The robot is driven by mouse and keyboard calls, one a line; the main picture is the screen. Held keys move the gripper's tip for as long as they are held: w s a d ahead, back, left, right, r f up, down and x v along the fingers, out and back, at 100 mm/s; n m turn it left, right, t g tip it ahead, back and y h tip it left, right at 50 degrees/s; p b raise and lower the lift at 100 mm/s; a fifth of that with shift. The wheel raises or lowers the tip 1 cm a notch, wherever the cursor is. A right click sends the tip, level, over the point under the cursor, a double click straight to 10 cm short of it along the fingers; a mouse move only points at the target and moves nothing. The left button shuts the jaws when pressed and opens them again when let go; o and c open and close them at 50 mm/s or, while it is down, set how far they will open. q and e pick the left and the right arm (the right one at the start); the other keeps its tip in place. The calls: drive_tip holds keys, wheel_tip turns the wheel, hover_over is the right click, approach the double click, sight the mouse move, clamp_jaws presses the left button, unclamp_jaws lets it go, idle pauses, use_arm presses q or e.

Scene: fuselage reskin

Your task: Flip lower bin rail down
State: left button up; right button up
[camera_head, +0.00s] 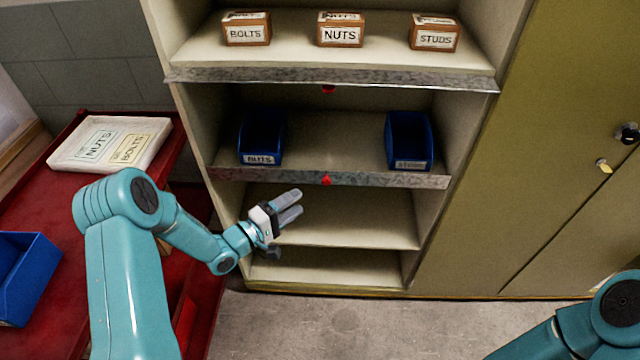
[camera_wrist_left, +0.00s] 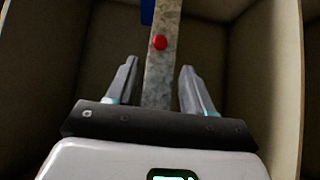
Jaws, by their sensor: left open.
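The lower bin rail (camera_head: 385,180) is a grey metal strip along the front edge of the shelf with the blue bins. A red knob (camera_head: 326,180) sits at its middle. My left gripper (camera_head: 290,206) is open and empty, just below and left of the knob in the head view. In the left wrist view the lower rail (camera_wrist_left: 163,75) runs between the open fingers of the gripper (camera_wrist_left: 160,85), with the red knob (camera_wrist_left: 160,43) beyond the fingertips. I cannot tell whether the fingers touch the rail. My right gripper is out of view; only part of that arm shows at bottom right.
Blue bins (camera_head: 261,137) and (camera_head: 409,141) stand behind the lower rail. An upper rail (camera_head: 420,79) fronts the shelf with small boxes (camera_head: 340,30). A red cart (camera_head: 50,205) stands at left with a white tray and a blue bin. The lower shelves (camera_head: 345,215) are empty.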

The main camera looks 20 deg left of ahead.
sight(325, 183)
use_arm(q)
drive_tip(key=x, duration=0.9)
drive_tip(key=shift+w+f+p, duration=0.1)
drive_tip(key=shift+w+p, duration=0.15)
drive_tip(key=shift+p, duration=0.15)
drive_tip(key=shift+c, duration=0.4)
clamp_jaws()
